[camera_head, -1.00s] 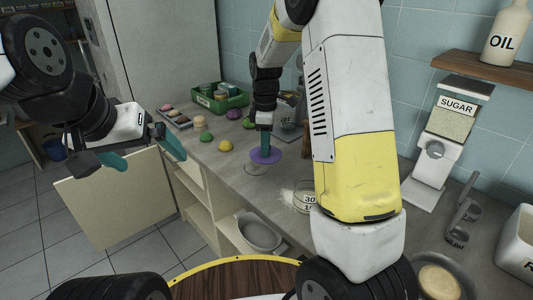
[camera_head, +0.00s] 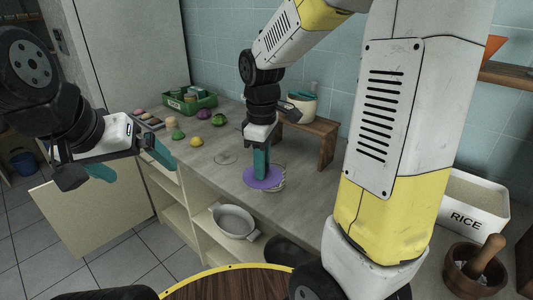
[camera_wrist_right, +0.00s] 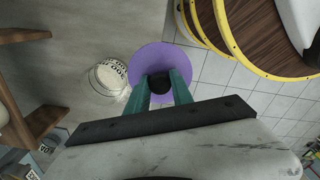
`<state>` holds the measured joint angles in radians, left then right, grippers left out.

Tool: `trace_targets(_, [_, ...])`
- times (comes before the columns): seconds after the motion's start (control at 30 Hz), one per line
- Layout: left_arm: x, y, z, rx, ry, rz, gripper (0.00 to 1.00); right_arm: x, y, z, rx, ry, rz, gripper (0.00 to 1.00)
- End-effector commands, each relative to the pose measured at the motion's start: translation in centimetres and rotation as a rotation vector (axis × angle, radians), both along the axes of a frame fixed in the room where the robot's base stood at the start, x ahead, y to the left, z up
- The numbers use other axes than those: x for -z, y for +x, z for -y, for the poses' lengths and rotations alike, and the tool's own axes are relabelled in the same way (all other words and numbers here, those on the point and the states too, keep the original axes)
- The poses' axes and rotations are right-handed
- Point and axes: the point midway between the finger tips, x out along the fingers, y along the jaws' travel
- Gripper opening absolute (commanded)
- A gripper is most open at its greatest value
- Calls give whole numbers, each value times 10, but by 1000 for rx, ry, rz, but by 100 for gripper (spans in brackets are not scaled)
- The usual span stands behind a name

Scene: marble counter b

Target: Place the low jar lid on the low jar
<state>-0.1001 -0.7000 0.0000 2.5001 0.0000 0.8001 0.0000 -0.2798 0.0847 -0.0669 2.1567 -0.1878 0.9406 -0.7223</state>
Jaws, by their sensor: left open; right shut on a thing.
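The low jar lid (camera_head: 263,178) is a flat purple disc with a black knob, which shows in the right wrist view (camera_wrist_right: 151,62). My right gripper (camera_head: 261,166) is shut on the knob and holds the lid roughly level at the counter's front edge. A clear, low round glass outline (camera_head: 225,157) lies left of the lid. A glass with markings and pale contents (camera_wrist_right: 108,78) is beside the lid in the right wrist view and partly behind it in the head view. I cannot tell which is the low jar. My left gripper (camera_head: 125,162) is open and empty, left of the counter.
Coloured round items (camera_head: 196,141) and a green crate (camera_head: 190,102) stand toward the far left. A wooden stand (camera_head: 318,135) is at the wall. A rice container (camera_head: 470,205) and mortar (camera_head: 470,270) are at right. A grey pot (camera_head: 233,221) sits below the counter.

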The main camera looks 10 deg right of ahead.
Motion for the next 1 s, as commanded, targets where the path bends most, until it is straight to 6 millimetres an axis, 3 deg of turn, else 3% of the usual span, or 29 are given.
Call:
trace_targets(0.3, [0, 0, 0, 0, 0, 0, 100, 9, 80, 33, 2, -1, -2, 0])
trace_targets(0.5, [0, 0, 0, 0, 0, 0, 100, 12, 115, 48, 1, 0, -1, 0])
trace_targets(0.77, [0, 0, 0, 0, 0, 0, 100, 14, 133, 55, 0, 0, -1, 0])
trace_targets(1.0, [0, 0, 0, 0, 0, 0, 100, 48, 130, 55, -2, 0, -4, 0])
